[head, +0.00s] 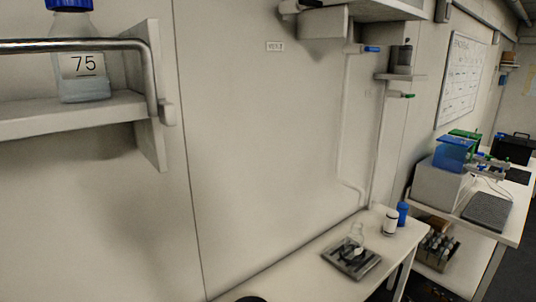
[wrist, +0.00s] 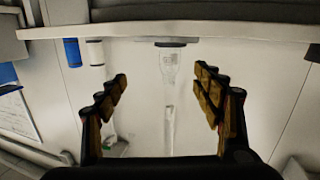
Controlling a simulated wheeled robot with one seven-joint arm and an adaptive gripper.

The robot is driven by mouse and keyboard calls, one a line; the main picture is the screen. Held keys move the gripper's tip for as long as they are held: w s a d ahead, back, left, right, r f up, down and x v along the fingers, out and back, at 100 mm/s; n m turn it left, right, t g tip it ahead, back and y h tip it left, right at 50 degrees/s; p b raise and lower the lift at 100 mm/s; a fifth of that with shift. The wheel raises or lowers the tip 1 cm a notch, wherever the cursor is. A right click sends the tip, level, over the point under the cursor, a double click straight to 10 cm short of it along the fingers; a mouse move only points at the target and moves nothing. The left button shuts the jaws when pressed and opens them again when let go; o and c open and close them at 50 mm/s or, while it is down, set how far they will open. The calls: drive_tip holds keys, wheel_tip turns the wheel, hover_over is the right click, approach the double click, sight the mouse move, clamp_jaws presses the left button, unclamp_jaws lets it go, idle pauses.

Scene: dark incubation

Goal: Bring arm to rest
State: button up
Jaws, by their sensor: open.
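My gripper (wrist: 160,76) shows in the wrist view, with its two dark, tan-padded fingers spread wide apart. It is open, and nothing is clamped between the fingers. The wrist picture appears upside down, with the table edge (wrist: 230,31) along its top. A clear flask (wrist: 168,65) appears between and beyond the fingertips. My arm and gripper cannot be made out in the head view.
In the head view, the flask (head: 356,236) stands on a dark-topped device (head: 342,262) on a white table (head: 300,275). A white container (head: 390,222) and a blue one (head: 402,212) stand beside it. A wall shelf (head: 70,118) holds a bottle (head: 82,65) marked 75 behind a rail.

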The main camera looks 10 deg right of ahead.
drive_tip(key=s+d+f+m+g+h, duration=0.35)
drive_tip(key=d+f+h, duration=0.35)
drive_tip(key=d+f, duration=0.25)
drive_tip(key=s+d+m+g+h, duration=0.3)
drive_tip(key=s+m+g, duration=0.1)
drive_tip(key=s+g, duration=0.35)
drive_tip(key=s+a+r+n+y, duration=0.1)
drive_tip(key=s+a+r, duration=0.2)
drive_tip(key=a+r, duration=0.4)
drive_tip(key=s+a+r+n+y, duration=0.1)
drive_tip(key=a+r, duration=0.7)
drive_tip(key=a, duration=1.6)
drive_tip(key=s+a+r+n+y, duration=0.1)
drive_tip(key=s+a+r+y, duration=0.2)
drive_tip(key=a, duration=1.3)
wheel_tip(320, 180, up, 5)
drive_tip(key=shift+s+f+n, duration=0.1)
drive_tip(key=shift+s+n, duration=0.25)
drive_tip(key=shift+s, duration=0.7)
